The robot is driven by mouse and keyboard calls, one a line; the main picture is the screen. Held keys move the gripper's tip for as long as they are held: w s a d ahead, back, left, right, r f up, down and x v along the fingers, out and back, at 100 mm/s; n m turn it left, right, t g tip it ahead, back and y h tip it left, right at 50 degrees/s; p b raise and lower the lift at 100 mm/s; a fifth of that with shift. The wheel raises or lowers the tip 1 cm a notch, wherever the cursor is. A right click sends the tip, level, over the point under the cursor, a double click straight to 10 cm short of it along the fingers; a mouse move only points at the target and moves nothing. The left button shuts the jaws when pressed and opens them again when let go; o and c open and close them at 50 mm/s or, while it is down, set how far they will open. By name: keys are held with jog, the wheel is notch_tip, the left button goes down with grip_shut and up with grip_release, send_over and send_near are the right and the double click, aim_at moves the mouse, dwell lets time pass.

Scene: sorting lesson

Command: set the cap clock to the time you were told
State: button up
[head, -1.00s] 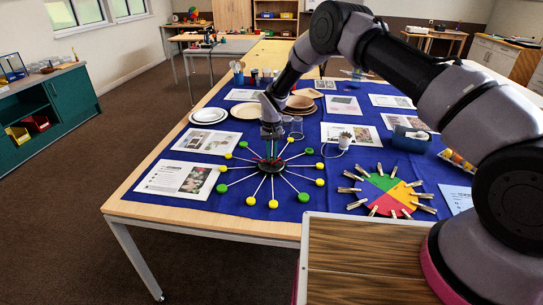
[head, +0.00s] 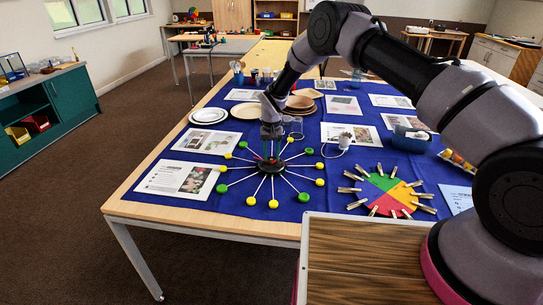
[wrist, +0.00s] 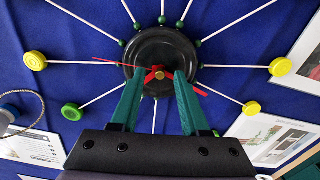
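The cap clock (head: 271,168) lies on the blue cloth in the head view, with a black hub, white spokes and yellow and green caps. In the wrist view its hub (wrist: 160,48) is upper middle, with a gold centre pin. One thin red hand (wrist: 108,62) points left; another red hand (wrist: 217,96) points right and slightly down. A yellow cap (wrist: 35,61) and a green cap (wrist: 72,111) show at left. My gripper (wrist: 160,72) has its two green fingers apart, tips over the hub on either side of the centre. I see nothing clamped between them.
The clothespin colour wheel (head: 388,192) lies to the right. Plates (head: 208,116) and glasses stand behind my gripper. Printed sheets (head: 180,180) lie around the clock. A blue bin (head: 411,139) stands at right. The table's front edge (head: 200,227) is close to the clock.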

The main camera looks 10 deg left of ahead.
notch_tip(320, 180, up, 11)
dwell(0.6)
jog(key=d+r+m+t, duration=0.1)
jog(key=d+r, duration=0.4)
jog(key=r, duration=0.4)
jog(key=d+r+y, duration=0.1)
jog(key=d+r, duration=0.4)
jog(key=r, duration=0.3)
jog(key=d+r+m+t, duration=0.1)
jog(key=d+r, duration=0.4)
jog(key=r, duration=0.4)
jog(key=s+d+r+m+t, duration=0.1)
jog(key=s+d+r+t, duration=0.1)
jog(key=s+d+r, duration=0.9)
jog(key=s+d+r+m+t, duration=0.1)
jog(key=s+d, duration=0.3)
jog(key=s, duration=0.3)
jog(key=s+d+r+t, duration=0.1)
jog(key=s+d+r, duration=0.1)
jog(key=s, duration=0.5)
jog(key=s+d+r+m+t+y, duration=0.1)
jog(key=s+d, duration=0.4)
jog(key=s, duration=0.2)
jog(key=shift+d+r+m, duration=0.25)
jog(key=shift+d+m, duration=0.05)
jog(key=shift+d, duration=0.05)
